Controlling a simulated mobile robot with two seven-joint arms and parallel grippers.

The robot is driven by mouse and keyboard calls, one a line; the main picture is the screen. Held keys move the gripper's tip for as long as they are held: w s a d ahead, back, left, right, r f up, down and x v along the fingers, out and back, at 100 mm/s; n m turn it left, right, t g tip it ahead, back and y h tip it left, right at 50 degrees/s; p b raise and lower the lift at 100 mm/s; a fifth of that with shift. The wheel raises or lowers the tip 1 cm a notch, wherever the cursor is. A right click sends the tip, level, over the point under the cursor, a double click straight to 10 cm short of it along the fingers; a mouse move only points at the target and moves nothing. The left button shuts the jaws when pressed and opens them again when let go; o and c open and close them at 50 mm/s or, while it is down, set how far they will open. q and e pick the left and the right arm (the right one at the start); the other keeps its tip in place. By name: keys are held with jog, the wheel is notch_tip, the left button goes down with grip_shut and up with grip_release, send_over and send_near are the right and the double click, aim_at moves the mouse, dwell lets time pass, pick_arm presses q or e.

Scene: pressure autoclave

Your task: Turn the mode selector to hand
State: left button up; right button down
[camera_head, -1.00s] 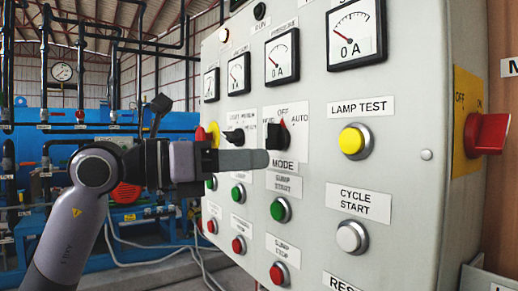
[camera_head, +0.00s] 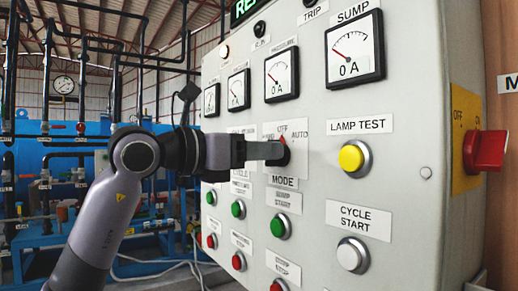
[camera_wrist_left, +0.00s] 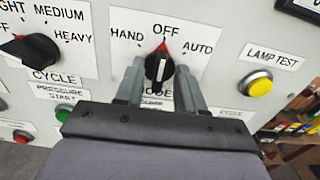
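The mode selector (camera_wrist_left: 158,68) is a black knob with a white line and a red tip. It points up at OFF, between HAND on the left and AUTO on the right. In the head view the selector (camera_head: 286,152) is partly hidden behind my gripper. My left gripper (camera_wrist_left: 159,76) is open, with one finger on each side of the knob; the left finger shows a small gap, and I cannot tell whether the right one touches. In the head view the left gripper (camera_head: 276,151) reaches the selector from the left. My right gripper is not in view.
The cycle selector (camera_wrist_left: 30,50) is a black knob left of the mode selector. The yellow lamp test button (camera_head: 355,158) is to the right. Several green and red buttons sit below, with a white cycle start button (camera_head: 352,255). A red main switch (camera_head: 487,150) is on the panel's side.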

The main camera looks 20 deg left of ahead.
pick_arm(q)
grip_shut()
jog(key=n, duration=1)
jog(key=shift+w+a+f, duration=0.2)
jog(key=shift+a, duration=0.1)
dwell(0.6)
grip_release()
